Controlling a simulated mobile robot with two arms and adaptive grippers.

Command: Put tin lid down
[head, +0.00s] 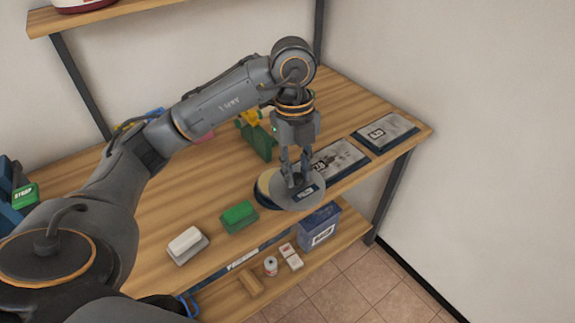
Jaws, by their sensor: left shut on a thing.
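My left gripper (297,178) points down and is shut on the tin lid (313,200), a round grey disc with a dark label. The lid is over the front part of the wooden table. A round tan and dark thing (264,190), perhaps the tin, shows partly behind the lid's left edge. The lid hides the rest of it, and I cannot tell whether the two touch. My right gripper is not in view.
A green block (239,216) and a white block on a grey base (188,244) are left of the lid. Flat labelled plates (385,131) lie to the right. A green and yellow thing (257,139) stands behind.

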